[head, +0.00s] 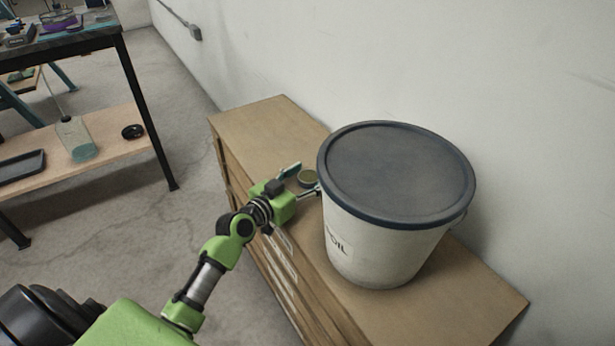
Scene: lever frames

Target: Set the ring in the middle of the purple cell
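My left gripper (304,181) is over the wooden cabinet, beside the bucket. A black ring-shaped thing (132,131) lies on the lower shelf of the bench at the left. A small purple patch (62,21) shows on the bench top at the upper left; it is too small to tell if it is the purple cell. My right gripper is out of view.
A large white bucket with a dark lid (400,170) stands on the cabinet (265,130), close right of my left gripper. The bench (80,48) holds clutter on top; its lower shelf (110,150) bears a bottle (75,138) and a black tray (20,167). Floor between is clear.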

